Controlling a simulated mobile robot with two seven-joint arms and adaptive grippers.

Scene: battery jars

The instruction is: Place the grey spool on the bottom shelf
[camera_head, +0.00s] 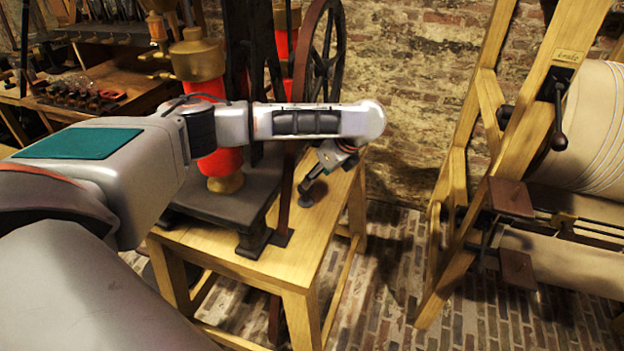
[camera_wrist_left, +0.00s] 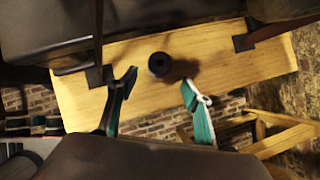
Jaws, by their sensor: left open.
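A small dark grey spool (camera_head: 306,201) stands on the light wooden table, near its right edge. In the left wrist view the spool (camera_wrist_left: 159,64) shows as a dark round shape with a darker centre, lying beyond and between the fingertips. My left gripper (camera_head: 309,184) is just above it in the head view. In the left wrist view the gripper (camera_wrist_left: 158,86) is open, its two fingers wide apart with nothing between them. I cannot make out a bottom shelf with certainty. My right gripper is not in view.
The wooden table (camera_head: 298,262) carries a black-based machine (camera_head: 222,197) with red cylinders and a dark wheel (camera_head: 322,50). A wooden frame with a large beige roll (camera_head: 586,130) stands at the right. Brick floor (camera_head: 385,285) lies open between them. A cluttered workbench (camera_head: 100,90) is at the back left.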

